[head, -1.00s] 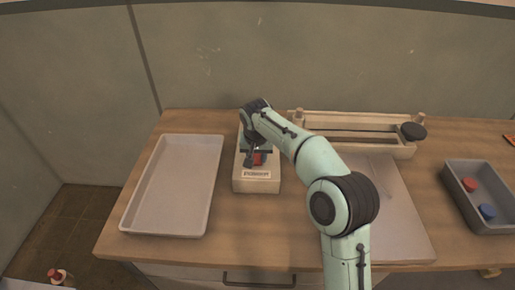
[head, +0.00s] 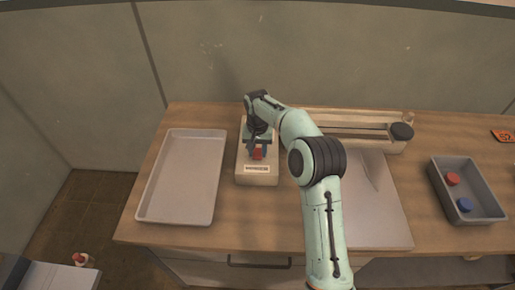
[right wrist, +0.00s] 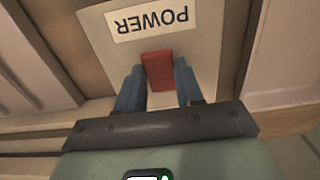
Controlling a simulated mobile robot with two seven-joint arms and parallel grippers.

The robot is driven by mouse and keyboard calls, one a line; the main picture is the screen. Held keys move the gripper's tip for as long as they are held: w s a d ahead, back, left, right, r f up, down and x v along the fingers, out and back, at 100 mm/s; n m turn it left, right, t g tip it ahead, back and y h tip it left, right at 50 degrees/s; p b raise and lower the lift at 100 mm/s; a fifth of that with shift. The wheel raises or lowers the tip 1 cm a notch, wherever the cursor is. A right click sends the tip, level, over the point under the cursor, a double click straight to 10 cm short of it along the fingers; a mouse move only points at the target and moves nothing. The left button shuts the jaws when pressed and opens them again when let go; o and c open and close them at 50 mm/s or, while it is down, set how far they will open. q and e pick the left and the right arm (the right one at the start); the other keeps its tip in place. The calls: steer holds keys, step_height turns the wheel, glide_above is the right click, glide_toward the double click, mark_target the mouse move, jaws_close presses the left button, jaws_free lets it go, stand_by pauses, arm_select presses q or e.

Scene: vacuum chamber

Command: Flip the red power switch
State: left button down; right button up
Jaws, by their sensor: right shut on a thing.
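The red power switch (head: 257,154) sits on a pale box (head: 258,178) with a label on its front part, on the wooden counter. In the right wrist view the red switch (right wrist: 158,70) lies between the two blue fingers, and the label on the box reads POWER (right wrist: 148,20), upside down. My right gripper (head: 258,146) is over the box with its fingers at the sides of the switch, shut on it. My left gripper is not in view.
A grey tray (head: 146,197) lies left of the box. To the right are a flat pale board (head: 375,222), a long wooden-framed device (head: 400,146) at the back, and a grey bin (head: 478,213) holding red and blue round pieces.

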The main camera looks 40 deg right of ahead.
mark_target(258, 153)
steer(key=o, duration=1)
steer(key=shift+o, duration=0.2)
steer(key=shift+r, duration=0.1)
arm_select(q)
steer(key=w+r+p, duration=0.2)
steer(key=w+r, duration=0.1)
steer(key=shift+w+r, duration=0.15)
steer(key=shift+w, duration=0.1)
arm_select(e)
step_height(258, 153, up, 13)
steer(key=shift+r, duration=0.15)
